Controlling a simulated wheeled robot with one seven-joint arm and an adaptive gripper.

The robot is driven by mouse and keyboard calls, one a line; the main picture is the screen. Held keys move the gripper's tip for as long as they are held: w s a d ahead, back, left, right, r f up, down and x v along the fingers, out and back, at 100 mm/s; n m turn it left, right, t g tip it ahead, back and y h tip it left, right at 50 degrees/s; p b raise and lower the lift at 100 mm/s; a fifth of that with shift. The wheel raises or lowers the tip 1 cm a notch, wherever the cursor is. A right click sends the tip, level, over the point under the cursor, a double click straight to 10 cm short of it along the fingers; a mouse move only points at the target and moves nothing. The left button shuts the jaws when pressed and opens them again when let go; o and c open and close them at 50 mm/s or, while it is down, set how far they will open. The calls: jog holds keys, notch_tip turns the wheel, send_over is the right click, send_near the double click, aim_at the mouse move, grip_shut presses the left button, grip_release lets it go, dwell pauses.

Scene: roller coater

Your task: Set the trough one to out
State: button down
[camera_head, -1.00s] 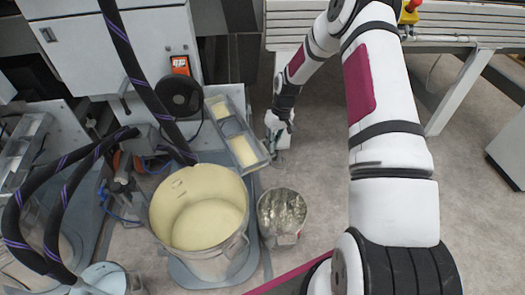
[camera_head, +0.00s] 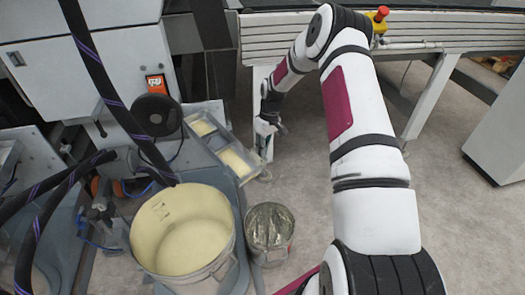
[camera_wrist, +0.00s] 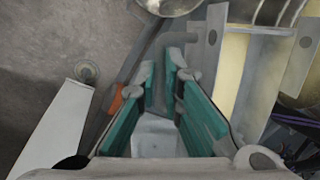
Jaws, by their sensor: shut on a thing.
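A grey metal trough (camera_head: 218,124) with cream-coloured and darker compartments sits at the machine's side, slanting down to the right in the head view. Its edge and cream content also show at the right of the wrist view (camera_wrist: 236,75). My gripper (camera_head: 266,132) is just right of the trough in the head view. In the wrist view its teal fingers (camera_wrist: 166,75) are shut on a grey bar beside the trough. The fingers partly hide the bar, and I cannot tell exactly how it joins the trough.
A large cream-lined pot (camera_head: 150,215) stands below the trough, with a smaller metal can (camera_head: 270,228) to its right. Dark hoses (camera_head: 100,80) hang at the left. A slatted conveyor (camera_head: 280,35) is behind my arm. Grey floor (camera_head: 300,180) is free to the right.

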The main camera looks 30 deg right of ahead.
jog(key=c, duration=1.7)
grip_release()
jog(key=shift+w+d, duration=0.25)
jog(key=shift+d, duration=0.3)
jog(key=shift+a, duration=0.1)
jog(key=v, duration=1.2)
jog(key=shift+s+a, duration=0.1)
jog(key=shift+a, duration=0.05)
